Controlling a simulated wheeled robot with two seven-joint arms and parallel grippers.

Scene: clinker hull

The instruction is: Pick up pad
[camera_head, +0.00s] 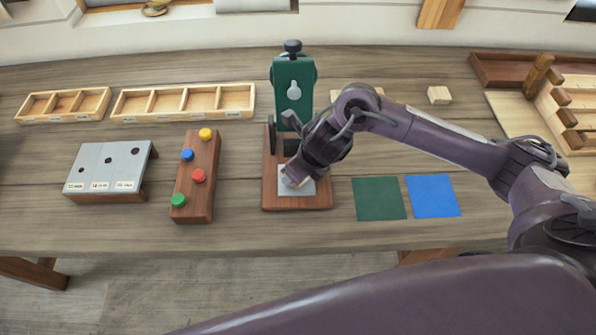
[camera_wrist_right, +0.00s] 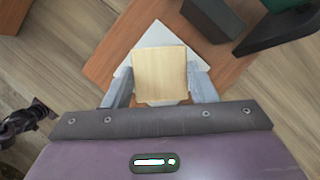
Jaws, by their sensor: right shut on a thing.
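A light wooden square block, which I take to be the pad (camera_wrist_right: 160,72), sits between the two grey fingers of my right gripper (camera_wrist_right: 160,90) in the wrist view. The fingers are shut on its sides. In the head view my right gripper (camera_head: 296,180) is low over the pale square plate (camera_head: 298,188) on the brown base of the green press (camera_head: 292,85). The plate shows around the block in the wrist view (camera_wrist_right: 158,36). I cannot tell whether the block touches the plate. My left gripper is not in view.
Left of the press stand a wooden block with coloured knobs (camera_head: 206,150) and a grey plate with holes (camera_head: 108,168). Green (camera_head: 379,198) and blue (camera_head: 432,195) squares lie to the right. Compartment trays (camera_head: 184,102) and a small wooden block (camera_head: 438,95) are farther back.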

